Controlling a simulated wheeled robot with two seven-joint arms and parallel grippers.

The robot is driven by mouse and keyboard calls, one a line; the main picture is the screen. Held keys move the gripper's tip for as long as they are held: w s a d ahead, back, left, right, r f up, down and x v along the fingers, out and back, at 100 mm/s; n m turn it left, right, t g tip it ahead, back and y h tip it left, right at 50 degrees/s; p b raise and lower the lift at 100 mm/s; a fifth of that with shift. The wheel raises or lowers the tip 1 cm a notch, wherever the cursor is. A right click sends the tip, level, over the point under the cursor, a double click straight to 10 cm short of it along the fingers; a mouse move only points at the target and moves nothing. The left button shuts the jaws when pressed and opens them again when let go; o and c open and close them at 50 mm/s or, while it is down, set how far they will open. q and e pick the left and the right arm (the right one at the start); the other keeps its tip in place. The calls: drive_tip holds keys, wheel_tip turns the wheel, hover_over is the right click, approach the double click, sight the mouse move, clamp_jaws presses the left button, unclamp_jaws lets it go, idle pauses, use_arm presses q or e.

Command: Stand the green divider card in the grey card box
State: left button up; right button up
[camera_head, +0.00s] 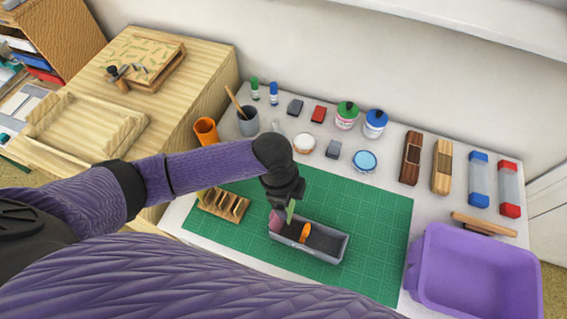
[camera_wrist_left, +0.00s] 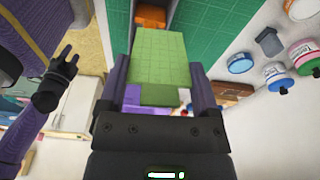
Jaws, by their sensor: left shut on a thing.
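The grey card box (camera_head: 328,256) sits on the green mat. An orange card (camera_head: 305,233) stands in its middle and a pink-purple card (camera_head: 275,222) at its left end. My left gripper (camera_head: 286,196) is over the box's left half, shut on the green divider card (camera_head: 291,210). In the left wrist view the green card (camera_wrist_left: 160,62) is between the fingers of my left gripper (camera_wrist_left: 158,90), pointing away from the palm. I cannot tell whether its lower edge is inside the box. My right gripper (camera_wrist_left: 70,56) seems to show at the left wrist view's left; its opening is unclear.
A wooden slotted rack (camera_head: 224,205) stands left of the box. A purple bin (camera_head: 475,275) is at the right. Inkpads, jars and stamps line the mat's back, including a blue-lidded tin (camera_head: 365,161). The green mat (camera_head: 375,225) is clear right of the box.

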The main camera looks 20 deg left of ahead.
sight(277, 220)
use_arm(q)
drive_tip(key=shift+s+d+f+m, duration=0.1)
drive_tip(key=shift+s+d+m, duration=0.05)
drive_tip(key=shift+s+m, duration=0.3)
drive_tip(key=shift+f+m, duration=0.25)
drive_tip(key=shift+f+b, duration=0.6)
drive_tip(key=shift+b, duration=0.05)
wheel_tip(277, 220, down, 10)
drive_tip(key=b, duration=0.8)
drive_tip(key=shift+r, duration=0.2)
drive_tip(key=shift+f, duration=0.3)
use_arm(e)
wheel_tip(277, 220, down, 9)
drive_tip(key=shift+s, duration=0.3)
drive_tip(key=shift+r, duration=0.15)
use_arm(q)
drive_tip(key=o, duration=1)
